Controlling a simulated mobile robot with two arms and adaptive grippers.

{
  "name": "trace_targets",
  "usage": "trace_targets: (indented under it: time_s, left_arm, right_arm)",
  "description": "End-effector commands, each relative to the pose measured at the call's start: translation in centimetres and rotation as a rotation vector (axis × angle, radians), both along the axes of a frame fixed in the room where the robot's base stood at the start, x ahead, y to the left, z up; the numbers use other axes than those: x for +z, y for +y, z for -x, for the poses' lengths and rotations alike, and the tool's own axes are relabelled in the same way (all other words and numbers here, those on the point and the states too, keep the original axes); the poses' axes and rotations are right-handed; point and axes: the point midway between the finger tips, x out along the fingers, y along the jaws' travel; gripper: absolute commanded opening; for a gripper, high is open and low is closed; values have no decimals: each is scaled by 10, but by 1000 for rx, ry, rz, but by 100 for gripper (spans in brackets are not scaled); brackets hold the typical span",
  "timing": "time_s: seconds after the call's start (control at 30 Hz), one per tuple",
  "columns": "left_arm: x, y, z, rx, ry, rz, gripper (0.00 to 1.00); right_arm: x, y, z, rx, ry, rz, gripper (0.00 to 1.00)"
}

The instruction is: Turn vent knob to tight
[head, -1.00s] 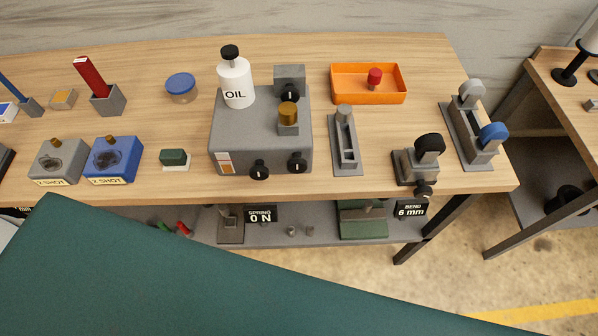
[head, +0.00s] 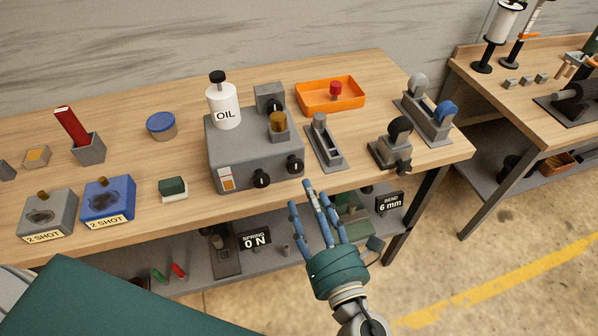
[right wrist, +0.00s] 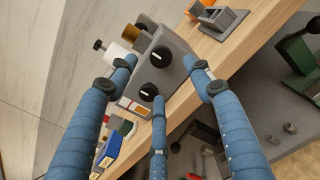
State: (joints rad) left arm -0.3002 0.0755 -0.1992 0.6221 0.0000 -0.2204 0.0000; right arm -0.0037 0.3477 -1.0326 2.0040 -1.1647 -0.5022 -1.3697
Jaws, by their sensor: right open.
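A grey machine box (head: 240,150) stands on the wooden bench, with two black knobs on its front face: a left knob (head: 262,179) and a right knob (head: 295,165). Another black knob (head: 274,106) is on the small block at its back. I cannot tell which is the vent knob. My right gripper (head: 314,192) is open and empty, in front of the bench edge, right of and below the front knobs. In the right wrist view, the two front knobs (right wrist: 160,57) (right wrist: 149,91) appear between its spread blue fingers (right wrist: 160,82), apart from them. My left gripper is not in view.
A white oil bottle (head: 223,108) and a brass cap (head: 278,122) are on the machine. A grey slotted fixture (head: 327,155) stands right of it, an orange tray (head: 345,100) behind. A lower shelf (head: 205,262) runs under the bench front.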

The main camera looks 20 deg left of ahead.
Motion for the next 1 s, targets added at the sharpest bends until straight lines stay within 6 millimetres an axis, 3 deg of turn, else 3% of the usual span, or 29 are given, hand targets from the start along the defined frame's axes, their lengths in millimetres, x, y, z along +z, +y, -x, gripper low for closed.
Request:
trace_targets:
  time_s: [0.17, 0.4, 0.87, 1.0]
  left_arm:
    - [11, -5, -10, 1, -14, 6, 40]
    - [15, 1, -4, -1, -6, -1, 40]
    - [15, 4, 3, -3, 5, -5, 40]
    - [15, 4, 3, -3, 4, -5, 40]
  right_arm:
    - [4, 21, -31, 0, -1, -3, 51]
    - [1, 42, -62, 0, 2, -2, 51]
    - [-1, 49, -74, -1, 5, -3, 51]
    - [-1, 49, -74, -1, 5, -3, 25]
